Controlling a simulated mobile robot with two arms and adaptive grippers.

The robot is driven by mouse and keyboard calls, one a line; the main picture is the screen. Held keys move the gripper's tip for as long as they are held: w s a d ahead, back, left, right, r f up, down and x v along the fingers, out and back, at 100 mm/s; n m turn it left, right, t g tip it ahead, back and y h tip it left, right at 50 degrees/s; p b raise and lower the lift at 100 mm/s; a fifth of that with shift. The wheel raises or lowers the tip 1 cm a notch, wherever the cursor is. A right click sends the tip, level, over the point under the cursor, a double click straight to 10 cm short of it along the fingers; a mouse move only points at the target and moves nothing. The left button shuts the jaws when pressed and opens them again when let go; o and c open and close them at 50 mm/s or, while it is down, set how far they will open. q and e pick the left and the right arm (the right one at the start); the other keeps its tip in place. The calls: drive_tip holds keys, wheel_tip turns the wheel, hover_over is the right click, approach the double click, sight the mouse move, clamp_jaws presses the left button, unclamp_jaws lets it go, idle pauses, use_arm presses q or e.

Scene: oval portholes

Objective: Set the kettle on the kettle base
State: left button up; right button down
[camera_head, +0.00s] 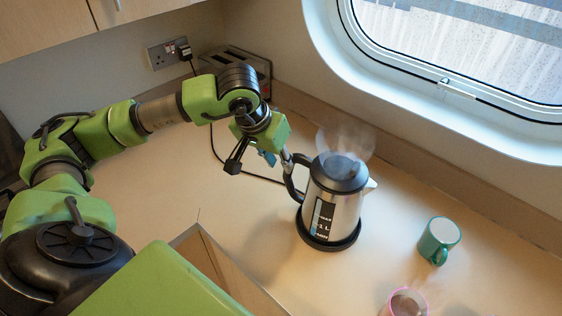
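The kettle (341,205) is silver with a black lid, a black handle on its left and a dark display strip. It stands upright on the round black kettle base (328,241) on the counter, with no gap visible between them. Steam rises around its lid. My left gripper (261,164) is at the upper left of the kettle, beside the handle. Its fingers look spread, one dark finger out to the left and the other close to the top of the handle. I cannot tell whether that finger touches it. My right gripper is not in view.
A green mug (438,240) stands right of the kettle, and a pink-rimmed mug (405,303) at the bottom edge. A toaster (236,62) is in the back corner. A black cord runs from the wall socket (168,53) toward the base. The counter left of the kettle is clear.

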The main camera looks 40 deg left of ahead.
use_arm(q)
drive_tip(key=shift+v, duration=0.9)
drive_tip(key=shift+s+f, duration=0.1)
